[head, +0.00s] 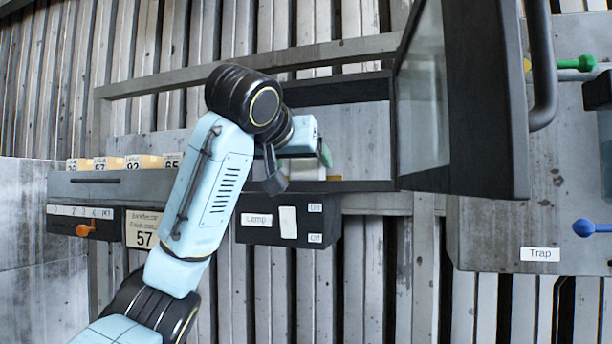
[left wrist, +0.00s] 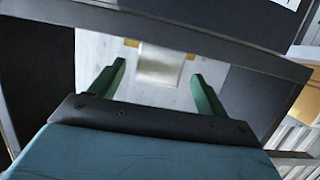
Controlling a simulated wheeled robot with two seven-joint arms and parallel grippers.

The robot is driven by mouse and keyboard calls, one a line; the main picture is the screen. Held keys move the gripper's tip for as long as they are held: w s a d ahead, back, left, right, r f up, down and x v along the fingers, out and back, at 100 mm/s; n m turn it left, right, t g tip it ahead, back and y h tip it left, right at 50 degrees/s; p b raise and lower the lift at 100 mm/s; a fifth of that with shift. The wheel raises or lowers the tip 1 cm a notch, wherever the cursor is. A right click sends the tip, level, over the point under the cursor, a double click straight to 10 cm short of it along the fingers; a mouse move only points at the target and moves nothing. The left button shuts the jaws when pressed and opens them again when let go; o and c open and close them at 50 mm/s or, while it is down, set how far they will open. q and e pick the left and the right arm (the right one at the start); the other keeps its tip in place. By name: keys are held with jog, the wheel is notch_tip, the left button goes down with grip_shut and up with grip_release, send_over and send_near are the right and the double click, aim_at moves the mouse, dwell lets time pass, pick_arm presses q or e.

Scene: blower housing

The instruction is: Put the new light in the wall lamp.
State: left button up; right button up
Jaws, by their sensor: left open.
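My left gripper (head: 325,155) reaches into the wall lamp's opening, with the arm covering part of it. In the left wrist view its two green fingers (left wrist: 158,72) are open and empty. A pale, blocky piece (left wrist: 160,66) with yellow-brown bits at its ends lies just beyond and between the fingertips, against a light back wall; I cannot tell whether it is the new light. The lamp's glazed door (head: 425,90) stands open at the right of the opening. A dark box (head: 275,233) labelled "Lamp" sits below. My right gripper is not in view.
A "Trap" panel (head: 500,225) with green (head: 585,63) and blue (head: 585,228) levers is at the right. The open door's dark handle (head: 543,65) juts out to the right.

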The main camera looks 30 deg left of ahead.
pick_arm(q)
jog(key=b+v, duration=0.1)
jog(key=v, duration=0.6)
jog(key=shift+b, duration=0.35)
